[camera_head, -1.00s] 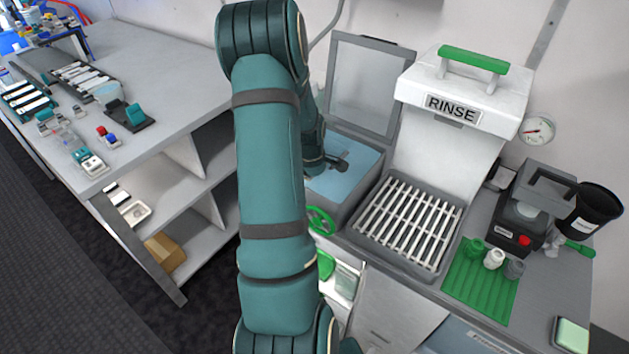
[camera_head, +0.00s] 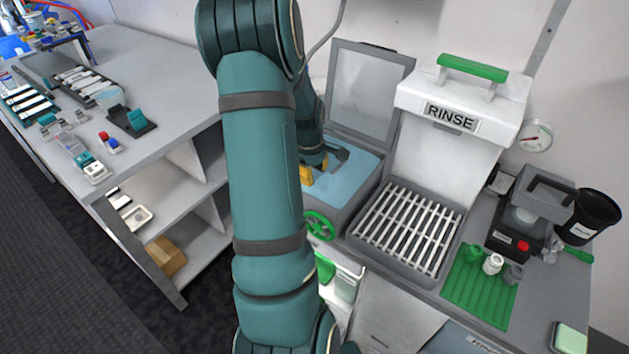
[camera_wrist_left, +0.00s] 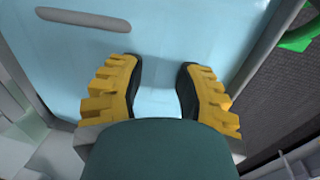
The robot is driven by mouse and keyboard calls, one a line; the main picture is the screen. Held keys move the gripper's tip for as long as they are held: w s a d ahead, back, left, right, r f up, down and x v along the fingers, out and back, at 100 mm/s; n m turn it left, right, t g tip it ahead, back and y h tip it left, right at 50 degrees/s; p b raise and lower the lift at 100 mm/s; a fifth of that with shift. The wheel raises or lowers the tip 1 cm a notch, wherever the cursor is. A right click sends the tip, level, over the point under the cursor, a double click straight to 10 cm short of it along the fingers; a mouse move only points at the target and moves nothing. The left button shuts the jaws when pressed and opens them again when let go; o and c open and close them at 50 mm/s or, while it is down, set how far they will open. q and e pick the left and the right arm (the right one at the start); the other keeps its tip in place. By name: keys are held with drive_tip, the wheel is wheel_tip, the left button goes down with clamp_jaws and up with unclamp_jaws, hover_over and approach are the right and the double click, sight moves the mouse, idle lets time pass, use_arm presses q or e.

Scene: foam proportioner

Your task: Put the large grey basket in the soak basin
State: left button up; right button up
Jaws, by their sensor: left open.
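The soak basin (camera_head: 371,168) stands with its lid (camera_head: 372,90) raised, left of the rinse unit, and pale blue fills its opening. My left gripper (camera_head: 314,173) is over the basin's near left part, partly hidden by my arm. In the left wrist view the left gripper (camera_wrist_left: 159,88) is open, its yellow and black fingers pointing at the blue surface with nothing between them. A grey rounded bar (camera_wrist_left: 82,18) lies across the blue there, ahead and left of the fingers; I cannot tell what it belongs to. I cannot make out the large grey basket. My right gripper is out of view.
The rinse unit (camera_head: 447,110) and its slatted grate (camera_head: 408,228) are right of the basin. A green handwheel (camera_head: 319,226) sits on the basin's front. A green ribbed mat (camera_head: 477,289) with small bottles is farther right. A shelved bench (camera_head: 160,60) stands at left.

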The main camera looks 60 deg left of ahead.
use_arm(q)
drive_tip(key=r, duration=0.5)
drive_tip(key=shift+s+d+r+p, duration=0.2)
drive_tip(key=shift+s+r+p, duration=0.15)
